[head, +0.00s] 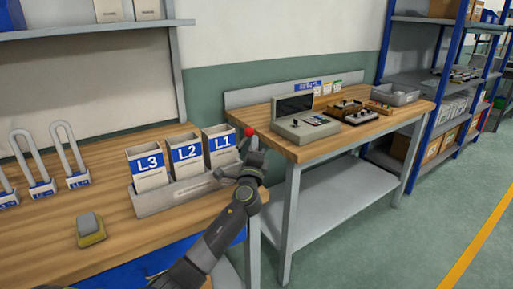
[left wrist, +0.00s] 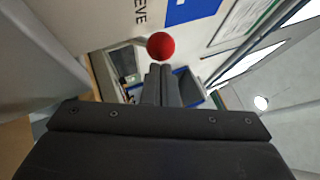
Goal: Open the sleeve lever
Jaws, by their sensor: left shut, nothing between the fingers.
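A grey rack (head: 165,200) on the wooden bench holds three sleeves with blue labels, L3 (head: 150,172), L2 (head: 186,160) and L1 (head: 219,147). The sleeve lever's red ball knob (head: 249,131) is at the rack's right end; the rest of the lever is largely hidden by my arm. My left gripper (head: 252,143) is close to the knob. In the left wrist view the knob (left wrist: 160,46) appears just beyond the shut, empty fingertips (left wrist: 160,68); I cannot tell whether they touch. My right gripper is not in view.
Several padlock-shaped pieces (head: 38,186) stand left of the rack. A yellow-grey block (head: 90,229) lies in front of it. A second table (head: 345,135) to the right carries a grey device (head: 303,122) and trays. Open floor lies at right.

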